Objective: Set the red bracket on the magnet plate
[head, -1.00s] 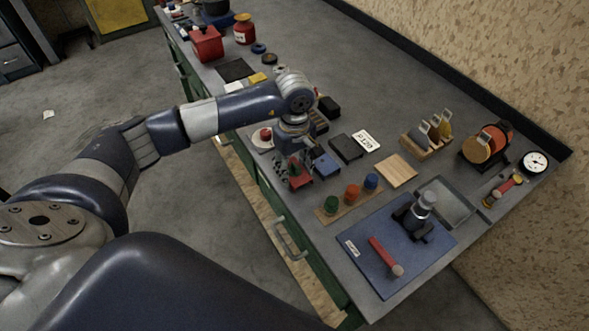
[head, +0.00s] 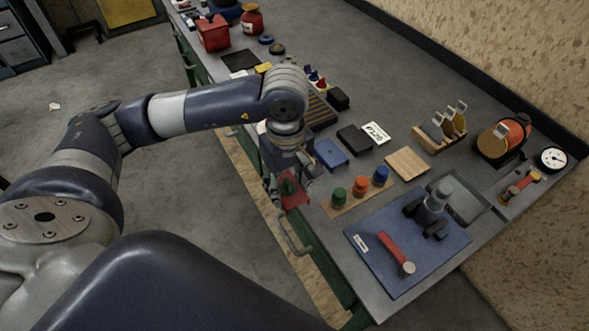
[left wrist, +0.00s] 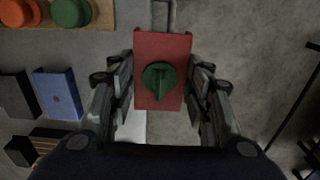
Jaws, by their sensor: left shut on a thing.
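The red bracket (head: 294,199) is a flat red piece with a green knob on it. It also shows in the left wrist view (left wrist: 146,48), between the fingers. My left gripper (head: 288,182) is shut on it, at the bench's front edge; the wrist view shows floor and a drawer handle beyond the bracket. My right gripper is not in view.
A wooden strip with green, orange and blue knobs (head: 336,211) stands right of the gripper. A blue mat (head: 386,277) holds a red-handled hammer and a dark fixture. A dark block (head: 353,139) and wooden board (head: 407,163) lie behind.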

